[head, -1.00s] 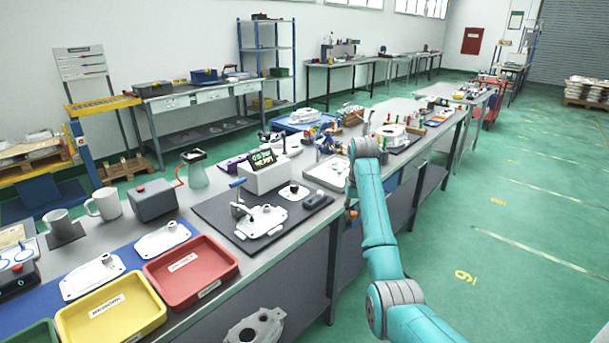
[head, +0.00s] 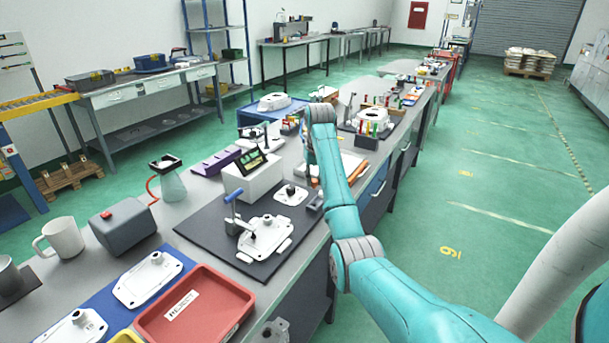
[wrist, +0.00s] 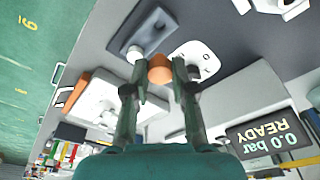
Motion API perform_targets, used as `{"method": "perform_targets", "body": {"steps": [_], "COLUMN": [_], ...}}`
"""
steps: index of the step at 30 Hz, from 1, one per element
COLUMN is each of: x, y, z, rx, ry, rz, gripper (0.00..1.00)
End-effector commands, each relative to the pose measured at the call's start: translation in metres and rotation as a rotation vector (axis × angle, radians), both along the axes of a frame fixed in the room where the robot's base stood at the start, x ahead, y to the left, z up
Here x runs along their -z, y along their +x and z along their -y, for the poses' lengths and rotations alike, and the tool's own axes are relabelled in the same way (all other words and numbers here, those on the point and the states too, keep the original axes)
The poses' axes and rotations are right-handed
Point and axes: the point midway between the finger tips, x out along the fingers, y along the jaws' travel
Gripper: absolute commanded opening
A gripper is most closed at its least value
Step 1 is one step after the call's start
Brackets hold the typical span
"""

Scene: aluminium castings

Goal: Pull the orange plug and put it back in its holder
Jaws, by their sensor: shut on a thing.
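My gripper (wrist: 158,82) is shut on the orange plug (wrist: 160,68), which shows as a short orange-brown cylinder between the fingertips. In the head view my gripper (head: 312,176) hangs over the bench near its front edge, partly hidden by my arm. A dark grey block (wrist: 142,28) with a pale round piece lies just beyond the plug in the wrist view; it shows in the head view (head: 316,201) at the mat's right corner. I cannot tell whether it is the holder. A white cast plate (wrist: 208,64) lies beside the plug, partly behind a finger.
A box with a display (wrist: 270,134) reads "0.0 bar READY". A casting sits in a clamp fixture (head: 266,236) with a blue-handled lever on the dark mat (head: 200,222). A red tray (head: 240,298) is at the front. An orange-edged item (head: 358,171) lies right of my gripper.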

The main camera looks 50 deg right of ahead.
Motion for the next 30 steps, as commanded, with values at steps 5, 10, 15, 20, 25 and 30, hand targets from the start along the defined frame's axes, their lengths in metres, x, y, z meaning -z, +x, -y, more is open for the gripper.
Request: {"method": "perform_targets", "body": {"steps": [5, 10, 15, 20, 25, 30], "x": [0.0, 0.0, 0.003, 0.012, 0.025, 0.04], "y": [0.0, 0.0, -0.001, -0.001, -0.001, -0.001], "z": [0.0, 0.0, -0.001, -0.001, -0.001, -0.001], "rx": [0.0, 0.0, -0.001, -0.001, -0.001, -0.001], "ry": [0.0, 0.0, -0.001, 0.0, 0.0, 0.0], "rz": [0.0, 0.0, -0.002, -0.001, -0.001, -0.002], "gripper": [0.14, 0.14, 0.14, 0.14, 0.14, 0.14]}}
